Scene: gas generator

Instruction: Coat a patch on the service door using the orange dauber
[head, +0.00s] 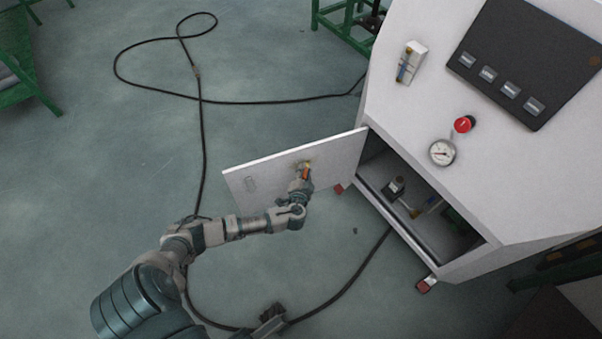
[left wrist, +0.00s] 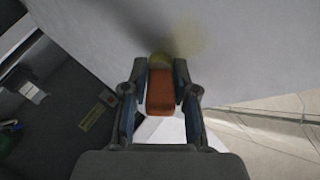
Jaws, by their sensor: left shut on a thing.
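The service door (head: 270,172) of the white cabinet stands open, swung out to the left; its pale face also fills the top of the left wrist view (left wrist: 250,50). My left gripper (head: 304,178) is shut on the orange dauber (left wrist: 160,92), right in front of the door. The dauber's yellowish tip (left wrist: 160,60) points at the door and appears to touch it, though the exact contact is hard to tell. A faint yellowish smudge shows on the door beside the tip. My right gripper is not clearly in view.
The cabinet's open bay (head: 420,205) holds small fittings to the right of the door. A gauge (head: 442,152), a red button (head: 463,125) and a dark switch panel (head: 525,60) sit on the cabinet. A black cable (head: 202,140) loops over the open floor.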

